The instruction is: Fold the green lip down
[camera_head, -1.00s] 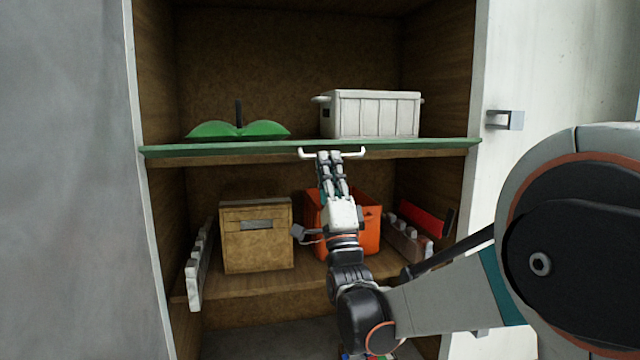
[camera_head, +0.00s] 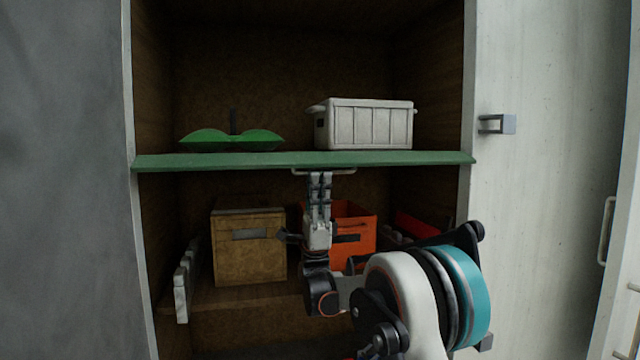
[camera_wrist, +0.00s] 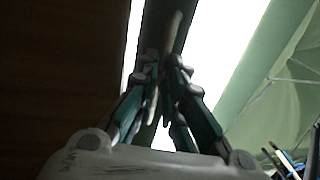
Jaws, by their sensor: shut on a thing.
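The green lip (camera_head: 230,162) runs across the front edge of the upper shelf. Its green face slopes down toward me, and a thin pale handle (camera_head: 343,172) hangs at its lower edge near the middle. My gripper (camera_head: 319,176) is shut on the handle from below, fingers pointing up. The fingers hide the middle of the handle.
A green leaf-shaped dish (camera_head: 232,140) and a white crate (camera_head: 370,125) stand on the upper shelf. Below are a tan box (camera_head: 249,260) and an orange bin (camera_head: 357,250), close behind my gripper. A door with a latch (camera_head: 497,124) is at right.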

